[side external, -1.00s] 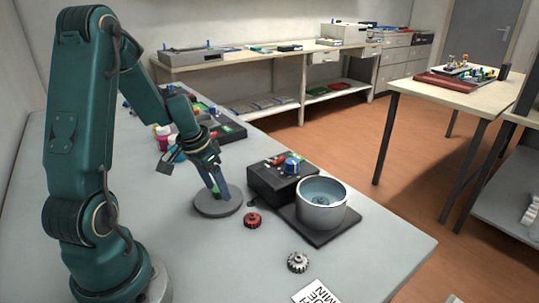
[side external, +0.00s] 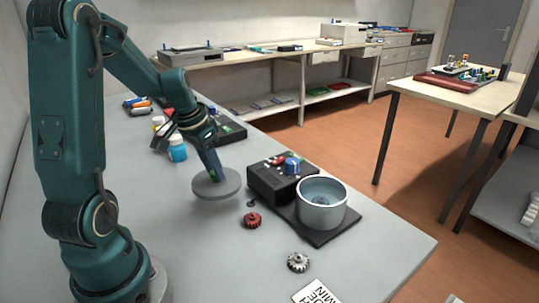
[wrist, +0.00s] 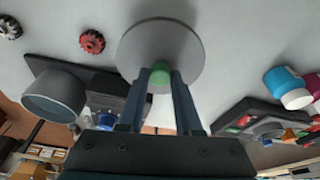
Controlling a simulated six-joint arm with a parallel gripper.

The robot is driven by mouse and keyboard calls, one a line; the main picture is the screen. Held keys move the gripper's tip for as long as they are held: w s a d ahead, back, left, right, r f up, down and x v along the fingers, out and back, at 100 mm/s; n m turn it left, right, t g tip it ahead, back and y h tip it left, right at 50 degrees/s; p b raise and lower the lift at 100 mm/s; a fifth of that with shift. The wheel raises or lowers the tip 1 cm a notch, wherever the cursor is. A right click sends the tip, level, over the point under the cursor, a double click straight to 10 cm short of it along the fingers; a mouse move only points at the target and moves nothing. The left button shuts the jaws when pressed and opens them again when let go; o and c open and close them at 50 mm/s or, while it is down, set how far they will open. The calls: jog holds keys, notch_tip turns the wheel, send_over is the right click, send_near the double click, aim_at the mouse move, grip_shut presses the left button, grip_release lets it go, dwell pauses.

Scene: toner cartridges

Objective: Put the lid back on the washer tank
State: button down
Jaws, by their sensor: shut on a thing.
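The lid is a grey disc (side external: 214,187) with a green knob, which shows in the wrist view (wrist: 159,78). My gripper (side external: 213,172) is shut on the knob and holds the lid a little above the table, roughly level. The washer tank (side external: 321,205) is an open metal cylinder to the right of the lid, standing on a dark base plate. Its top is uncovered and its inside looks bluish. It also shows at the left of the wrist view (wrist: 55,97).
A black control box (side external: 280,178) with a blue knob stands beside the tank, between it and the back. A red gear (side external: 252,220) and a white gear (side external: 298,262) lie in front. Bottles, one blue (side external: 177,149), stand behind my gripper. The front table is mostly clear.

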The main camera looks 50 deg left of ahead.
notch_tip(320, 180, up, 4)
jog(key=shift+r, duration=0.1)
jog(key=shift+r+n, duration=0.3)
jog(key=shift+r, duration=0.35)
jog(key=w+d+r+m, duration=0.2)
jog(key=w+d+r, duration=0.1)
jog(key=w+d, duration=0.35)
jog(key=w+d+r+m, duration=0.1)
jog(key=w+d+r, duration=0.2)
jog(key=w+d, duration=0.4)
jog(key=shift+w+d+f+m+h, duration=0.2)
jog(key=shift+w+d+f+m, duration=0.2)
jog(key=shift+d+f, duration=0.7)
jog(key=shift+w+d+f+m+h, duration=0.25)
jog(key=shift+w+d+f, duration=0.2)
jog(key=shift+f, duration=1.15)
jog(key=shift+w+d+f+m+h, duration=0.15)
jog(key=shift+w+d+f+m, duration=0.2)
jog(key=shift+d+f, duration=0.75)
jog(key=shift+a+f, duration=0.3)
jog(key=shift+f, duration=0.1)
